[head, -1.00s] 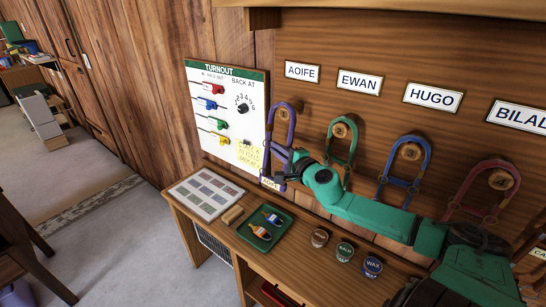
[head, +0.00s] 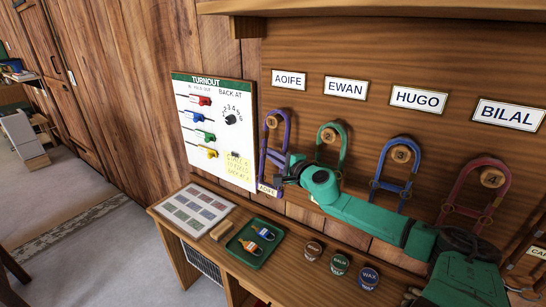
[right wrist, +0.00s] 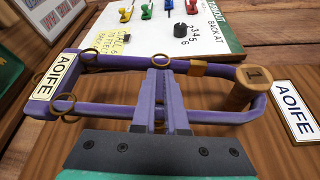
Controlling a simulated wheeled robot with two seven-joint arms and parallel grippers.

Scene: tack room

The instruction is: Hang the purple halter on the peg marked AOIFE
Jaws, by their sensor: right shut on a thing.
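The purple halter (head: 287,127) hangs under the AOIFE sign (head: 289,79). Its top loop is around the wooden peg (head: 272,122), which is marked 1 in the right wrist view (right wrist: 256,76). A white AOIFE tag (right wrist: 54,76) is at the halter's lower end. My right gripper (head: 284,168) is shut on the halter's middle, and its fingers (right wrist: 160,100) lie across the straps in the right wrist view. The exact grip point is partly hidden by the fingers. My left gripper is not in view.
Green (head: 331,148), blue (head: 398,172) and red (head: 475,195) halters hang to the right. A turnout board (head: 215,125) is close on the left. The bench (head: 235,270) below holds a green tray (head: 248,262), a chart (head: 192,208) and round tins (head: 340,263).

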